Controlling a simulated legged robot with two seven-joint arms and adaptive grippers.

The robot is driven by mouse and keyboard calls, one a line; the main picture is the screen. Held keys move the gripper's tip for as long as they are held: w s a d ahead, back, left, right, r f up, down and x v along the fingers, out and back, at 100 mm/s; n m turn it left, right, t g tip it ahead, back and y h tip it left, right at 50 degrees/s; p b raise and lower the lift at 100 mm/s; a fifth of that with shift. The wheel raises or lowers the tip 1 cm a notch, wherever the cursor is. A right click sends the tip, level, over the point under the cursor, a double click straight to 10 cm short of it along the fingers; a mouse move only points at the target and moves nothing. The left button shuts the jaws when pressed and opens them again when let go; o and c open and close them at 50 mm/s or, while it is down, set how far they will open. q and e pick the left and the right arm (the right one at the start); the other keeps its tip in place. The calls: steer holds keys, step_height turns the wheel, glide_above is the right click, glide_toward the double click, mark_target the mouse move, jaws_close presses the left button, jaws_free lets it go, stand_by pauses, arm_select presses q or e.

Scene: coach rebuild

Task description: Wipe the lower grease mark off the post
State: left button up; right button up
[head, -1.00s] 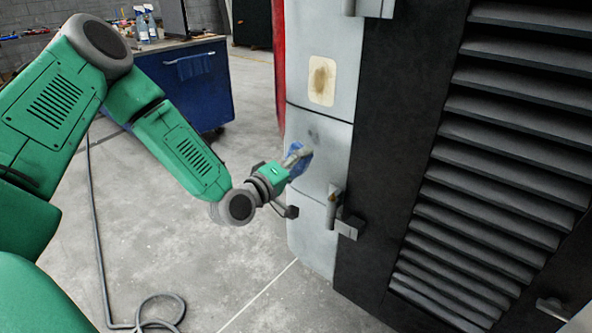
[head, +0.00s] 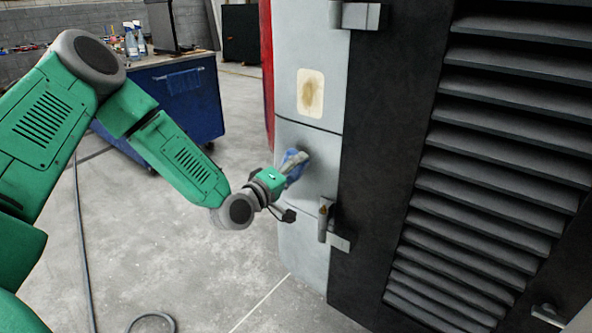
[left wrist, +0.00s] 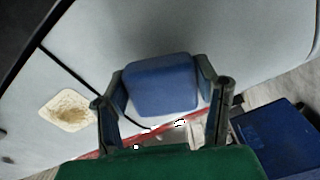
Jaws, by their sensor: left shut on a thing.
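My left gripper (head: 296,160) is shut on a blue wiping pad (left wrist: 160,85), held in front of the pale grey post (head: 303,225). The pad also shows in the head view (head: 291,168), close against the post just below a horizontal seam. I cannot tell whether it touches. A faint dark smear, the lower grease mark (head: 304,153), seems to show beside the fingertips, mostly covered. Higher on the post is a cream patch with a brown stain (head: 311,93), also in the left wrist view (left wrist: 68,110). My right gripper is not in view.
A grey hinge or latch (head: 331,225) sticks out from the post's right edge below the gripper. Black louvred panels (head: 490,150) stand to the right. A blue cabinet (head: 180,100) with spray bottles stands behind left. A hose (head: 84,240) lies on the floor.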

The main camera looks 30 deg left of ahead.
mark_target(307, 136)
arm_select(q)
steer(key=shift+w+b, duration=0.45)
steer(key=shift+w, duration=0.55)
steer(key=shift+r, duration=0.1)
steer(key=shift+s+r+p, duration=0.15)
steer(key=shift+r+p, duration=1.25)
steer(key=shift+r, duration=0.35)
steer(key=shift+r+p, duration=1.2)
steer(key=shift+r, duration=0.55)
steer(key=shift+f+b, duration=3.2)
steer(key=shift+f, duration=0.45)
steer(key=shift+w, duration=0.2)
steer(key=shift+r, duration=0.1)
steer(key=shift+s, duration=0.15)
